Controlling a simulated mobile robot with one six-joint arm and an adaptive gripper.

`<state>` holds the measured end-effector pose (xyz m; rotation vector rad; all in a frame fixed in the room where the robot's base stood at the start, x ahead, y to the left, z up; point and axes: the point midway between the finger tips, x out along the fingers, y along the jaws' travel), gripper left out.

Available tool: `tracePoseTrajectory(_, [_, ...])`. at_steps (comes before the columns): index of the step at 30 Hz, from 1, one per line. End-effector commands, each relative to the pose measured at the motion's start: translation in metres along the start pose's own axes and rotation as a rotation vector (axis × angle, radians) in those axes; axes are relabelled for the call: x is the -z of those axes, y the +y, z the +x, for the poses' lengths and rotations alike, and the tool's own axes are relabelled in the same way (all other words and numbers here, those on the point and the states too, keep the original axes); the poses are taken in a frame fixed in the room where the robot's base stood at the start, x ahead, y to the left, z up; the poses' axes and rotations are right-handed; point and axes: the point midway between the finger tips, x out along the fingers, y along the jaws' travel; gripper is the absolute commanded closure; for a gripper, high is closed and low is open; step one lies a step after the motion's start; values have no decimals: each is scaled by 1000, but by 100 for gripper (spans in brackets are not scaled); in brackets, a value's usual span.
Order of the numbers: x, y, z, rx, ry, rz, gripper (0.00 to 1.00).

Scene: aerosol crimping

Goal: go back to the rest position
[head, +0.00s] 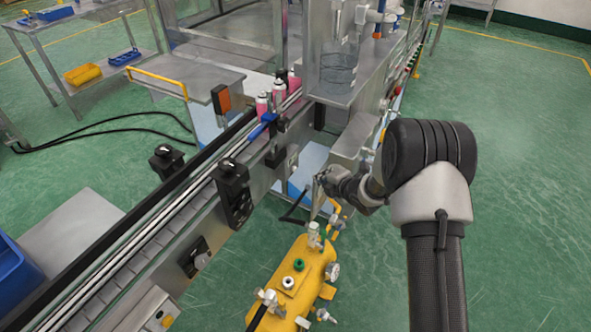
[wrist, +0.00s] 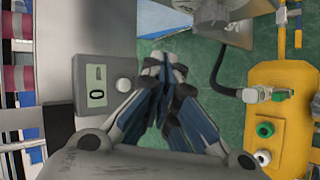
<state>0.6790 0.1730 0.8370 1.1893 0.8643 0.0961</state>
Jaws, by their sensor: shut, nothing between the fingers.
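My gripper (wrist: 165,72) is shut and empty in the wrist view, its dark fingers meeting above the green floor. Beside its fingers, to the left, is a grey box with a small display (wrist: 96,86) and a round white button (wrist: 124,85). In the head view my gripper (head: 318,185) is small, between the conveyor's side and the yellow tank (head: 300,275), above the floor. My arm reaches in from the lower right and partly hides the view behind it.
A conveyor (head: 150,240) with black control boxes (head: 234,190) runs diagonally on the left. Pink cans (head: 262,106) stand on it near the machine frame. The yellow tank with valves stands close by. A blue bin (head: 15,265) is at far left. Green floor is clear on the right.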

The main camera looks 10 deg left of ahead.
Motion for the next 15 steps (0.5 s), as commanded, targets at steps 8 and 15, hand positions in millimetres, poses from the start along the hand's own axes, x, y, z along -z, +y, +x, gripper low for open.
tracePoseTrajectory(8, [-1, 2, -1, 1, -4, 4, 100])
tracePoseTrajectory(15, [-41, 46, -56, 56, -136, 180, 100])
